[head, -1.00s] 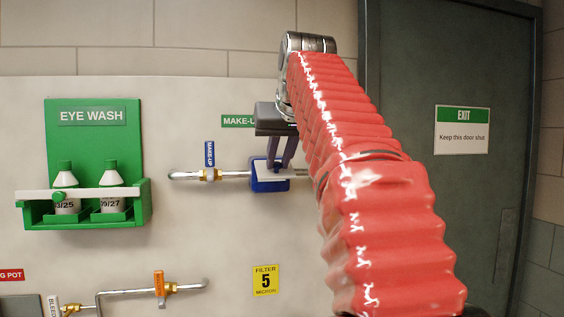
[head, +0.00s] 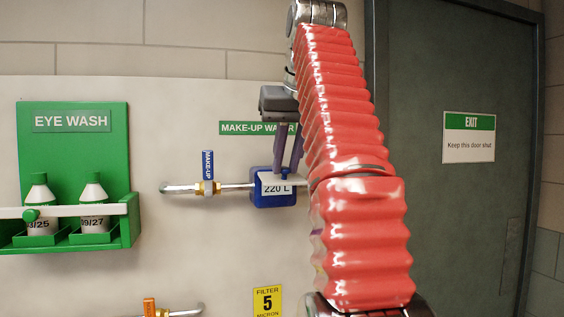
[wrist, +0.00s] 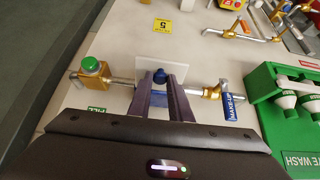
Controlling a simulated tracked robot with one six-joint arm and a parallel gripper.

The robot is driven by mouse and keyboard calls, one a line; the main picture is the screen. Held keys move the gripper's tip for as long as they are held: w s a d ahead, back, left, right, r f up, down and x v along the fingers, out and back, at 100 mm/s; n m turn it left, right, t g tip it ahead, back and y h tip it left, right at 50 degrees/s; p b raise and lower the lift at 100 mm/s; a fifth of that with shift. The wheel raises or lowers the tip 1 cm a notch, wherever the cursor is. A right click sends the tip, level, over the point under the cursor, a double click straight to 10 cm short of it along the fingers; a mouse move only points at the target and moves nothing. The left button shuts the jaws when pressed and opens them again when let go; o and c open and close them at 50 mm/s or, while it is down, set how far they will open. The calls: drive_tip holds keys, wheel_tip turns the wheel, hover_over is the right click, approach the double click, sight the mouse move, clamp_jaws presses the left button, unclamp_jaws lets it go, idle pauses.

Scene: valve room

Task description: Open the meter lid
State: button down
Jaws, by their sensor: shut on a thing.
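The meter (head: 262,201) is a small blue box on the horizontal pipe below the make-up water sign. A white face reading "220 L" (head: 272,189) shows on its front. My gripper (head: 285,168) reaches down from above, its two purple-grey fingers shut on a small blue knob at the top of the meter. In the wrist view the blue knob (wrist: 159,77) sits between the fingertips, and a white plate (wrist: 150,65) shows just beyond it. I cannot tell how far the lid is tilted.
A blue make-up valve handle (head: 208,164) stands left of the meter. The green eye wash station (head: 80,150) with two bottles is farther left. A green knob (wrist: 91,66) is on the pipe's other side in the wrist view. The dark exit door (head: 420,100) is at the right.

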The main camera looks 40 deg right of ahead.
idle(0.5)
drive_tip(key=c, duration=1.6)
unclamp_jaws()
drive_tip(key=shift+s+a+r, duration=0.1)
drive_tip(key=shift+s+r, duration=0.2)
drive_tip(key=shift+s, duration=0.05)
drive_tip(key=shift+s+a+r, duration=0.1)
drive_tip(key=shift+s+a, duration=0.05)
drive_tip(key=shift+s, duration=0.2)
drive_tip(key=shift+s, duration=0.15)
drive_tip(key=shift+s+a, duration=0.65)
drive_tip(key=shift+s, duration=1.05)
drive_tip(key=shift+s+a, duration=0.65)
drive_tip(key=shift+s, duration=1.1)
drive_tip(key=shift+s+a, duration=0.65)
drive_tip(key=shift+s, duration=1.05)
drive_tip(key=shift+c, duration=0.7)
